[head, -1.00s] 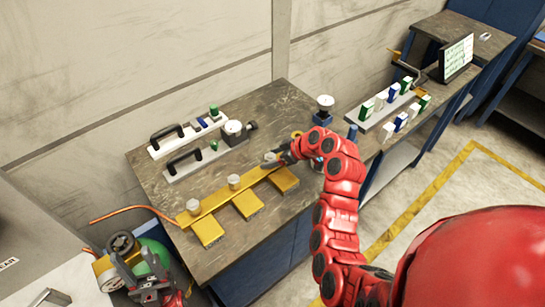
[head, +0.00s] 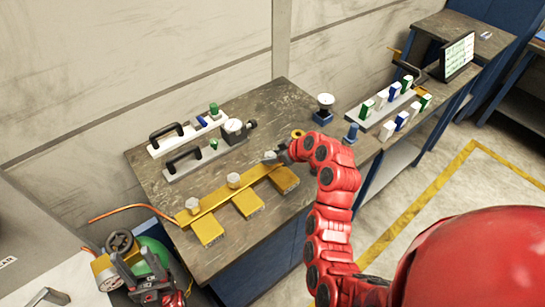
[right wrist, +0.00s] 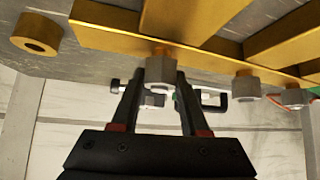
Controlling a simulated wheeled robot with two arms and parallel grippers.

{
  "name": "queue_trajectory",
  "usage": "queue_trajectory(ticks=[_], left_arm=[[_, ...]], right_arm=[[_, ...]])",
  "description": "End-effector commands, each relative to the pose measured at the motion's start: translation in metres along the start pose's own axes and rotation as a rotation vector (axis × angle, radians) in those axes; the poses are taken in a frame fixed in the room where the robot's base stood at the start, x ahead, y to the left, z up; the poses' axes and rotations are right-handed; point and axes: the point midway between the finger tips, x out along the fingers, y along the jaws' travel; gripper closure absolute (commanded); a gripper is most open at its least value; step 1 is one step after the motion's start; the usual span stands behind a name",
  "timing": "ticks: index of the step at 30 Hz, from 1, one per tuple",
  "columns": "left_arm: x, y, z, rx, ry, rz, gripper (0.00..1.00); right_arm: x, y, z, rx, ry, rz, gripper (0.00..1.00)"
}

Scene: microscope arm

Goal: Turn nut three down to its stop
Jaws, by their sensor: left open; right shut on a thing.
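A yellow metal bar (head: 215,198) with three pads carries three pale grey nuts in a row: the left one (head: 193,204), the middle one (head: 233,180) and the right-end one (head: 268,156). My right gripper (head: 277,156) is at the right-end nut. In the right wrist view its jaws (right wrist: 160,80) are shut on that nut (right wrist: 161,65), one finger on each side. The other two nuts (right wrist: 246,83) show to the right there. Whether a gap lies under the held nut is unclear. My left gripper (head: 146,275) is open and empty at the lower left, away from the bar.
Behind the bar lie two plates with black handles (head: 167,134). A brass ring (head: 297,134) lies near my right gripper and shows in the right wrist view (right wrist: 38,32). A rack of coloured blocks (head: 388,104) stands to the right. An orange cable (head: 130,211) runs left.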

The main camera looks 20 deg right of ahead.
Motion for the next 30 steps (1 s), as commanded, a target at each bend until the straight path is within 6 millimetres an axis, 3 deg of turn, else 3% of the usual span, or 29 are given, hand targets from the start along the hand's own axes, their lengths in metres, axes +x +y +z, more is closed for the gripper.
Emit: queue_trajectory(ticks=[18, 30], left_arm=[[-0.0033, 0.0001, 0.0006, 0.000, 0.000, 0.000, 0.50], [-0.0077, 0.0004, 0.0013, 0.000, 0.000, 0.000, 0.50]], right_arm=[[0.0012, -0.0061, -0.0031, 0.377, 0.003, 0.381, 1.00], [0.0018, -0.0060, -0.0031, 0.520, 0.004, 0.523, 1.00]])
